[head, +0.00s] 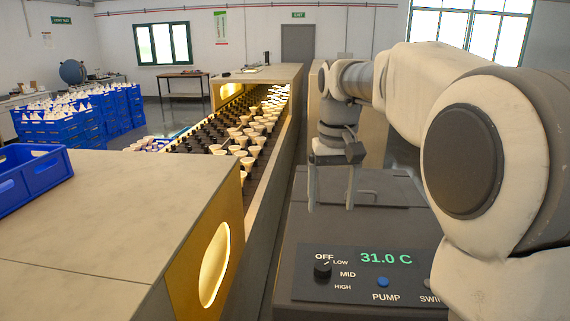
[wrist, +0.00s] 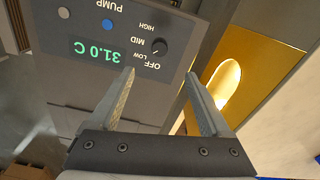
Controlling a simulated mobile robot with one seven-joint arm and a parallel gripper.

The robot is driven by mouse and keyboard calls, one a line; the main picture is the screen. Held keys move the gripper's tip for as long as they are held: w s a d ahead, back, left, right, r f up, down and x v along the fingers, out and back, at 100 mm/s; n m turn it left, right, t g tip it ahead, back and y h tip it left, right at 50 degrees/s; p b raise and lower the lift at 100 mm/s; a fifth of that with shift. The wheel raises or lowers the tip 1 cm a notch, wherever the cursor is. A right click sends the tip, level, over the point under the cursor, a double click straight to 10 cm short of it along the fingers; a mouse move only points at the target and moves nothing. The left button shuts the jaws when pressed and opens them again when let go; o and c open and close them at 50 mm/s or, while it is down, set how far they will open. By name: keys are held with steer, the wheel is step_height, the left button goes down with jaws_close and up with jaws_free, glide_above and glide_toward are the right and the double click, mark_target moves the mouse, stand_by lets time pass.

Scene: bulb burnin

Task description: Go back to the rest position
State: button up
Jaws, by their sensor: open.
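My gripper (head: 332,190) hangs pointing down above the dark grey cabinet, its two fingers apart with nothing between them. In the wrist view my gripper (wrist: 158,92) is also open and empty. A control panel (head: 420,268) on the cabinet front has a black knob (head: 322,270) marked OFF, LOW, MID and HIGH. A green display (head: 386,257) reads 31.0 C, and a blue PUMP button (head: 383,282) sits below it. The wrist view shows the panel (wrist: 70,22) upside down, with the knob (wrist: 159,47) beyond the fingertips. The fingers appear apart from the knob.
A long burn-in rack (head: 217,133) with rows of bulbs runs away to the left of the cabinet. A tan bench (head: 100,220) with a blue crate (head: 30,180) stands at the near left. Stacked blue crates (head: 60,125) stand farther back.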

steer(key=s+f+t, duration=0.2)
steer(key=s, duration=0.9)
steer(key=s+f+t, duration=0.3)
steer(key=s, duration=0.9)
steer(key=shift+f, duration=0.25)
steer(key=shift+s, duration=0.1)
